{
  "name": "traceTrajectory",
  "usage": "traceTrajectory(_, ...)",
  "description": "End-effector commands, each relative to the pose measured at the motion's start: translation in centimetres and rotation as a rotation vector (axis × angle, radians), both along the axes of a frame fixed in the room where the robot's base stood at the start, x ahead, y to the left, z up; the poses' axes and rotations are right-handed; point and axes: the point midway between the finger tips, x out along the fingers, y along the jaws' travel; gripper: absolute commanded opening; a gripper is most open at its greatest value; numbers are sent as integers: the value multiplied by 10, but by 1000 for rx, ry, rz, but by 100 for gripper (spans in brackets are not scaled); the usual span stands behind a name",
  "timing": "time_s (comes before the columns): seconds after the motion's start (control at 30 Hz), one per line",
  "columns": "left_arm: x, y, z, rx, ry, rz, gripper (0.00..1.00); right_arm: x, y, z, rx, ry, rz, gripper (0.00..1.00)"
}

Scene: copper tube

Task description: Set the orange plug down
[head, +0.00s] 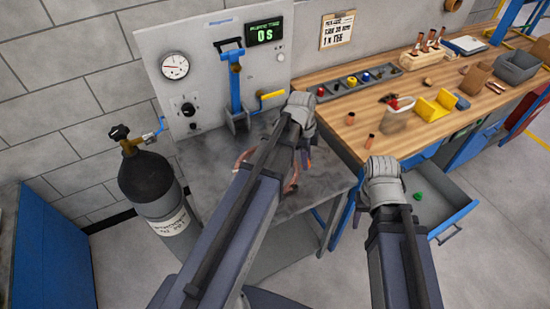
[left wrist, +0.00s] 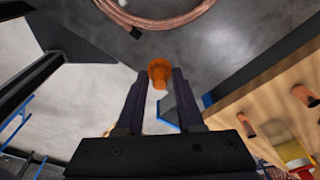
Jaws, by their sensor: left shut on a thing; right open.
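The orange plug (left wrist: 160,70) is between the fingertips of my left gripper (left wrist: 161,82), which is shut on it. The left wrist view shows the grey metal bench top beyond the plug; I cannot tell how high the plug is above it. In the head view my left gripper (head: 304,152) is over the right part of the metal bench (head: 230,170), and my own arm hides the plug. My right gripper (head: 384,172) is open in front of the wooden bench, its fingers mostly hidden by its wrist.
A copper tube coil (left wrist: 165,18) lies on the metal bench. A grey panel (head: 207,62) with gauge and blue lever press (head: 235,85) stands behind. The wooden bench (head: 350,135) holds a button tray, a white cup (head: 397,118) and short copper pieces. An open drawer (head: 440,200) is below.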

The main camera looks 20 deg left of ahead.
Motion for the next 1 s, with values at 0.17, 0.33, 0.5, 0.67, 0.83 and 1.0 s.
traceTrajectory(0.17,0,0,0,0,0,0,0,-1,0,0,0,0,0,50)
traceTrajectory(0.33,0,0,-5,0,0,0,0,-1,0,-5,0,0,0,50)
traceTrajectory(0.5,0,0,-25,0,0,0,0,-1,0,-25,0,0,-1,50)
traceTrajectory(0.67,0,0,-51,0,0,0,0,-1,0,-51,0,0,-1,50)
traceTrajectory(0.83,0,0,-65,0,0,1,0,-1,0,-65,0,0,-1,50)
traceTrajectory(1.0,0,0,-64,0,0,0,0,-1,0,-64,0,0,-1,50)
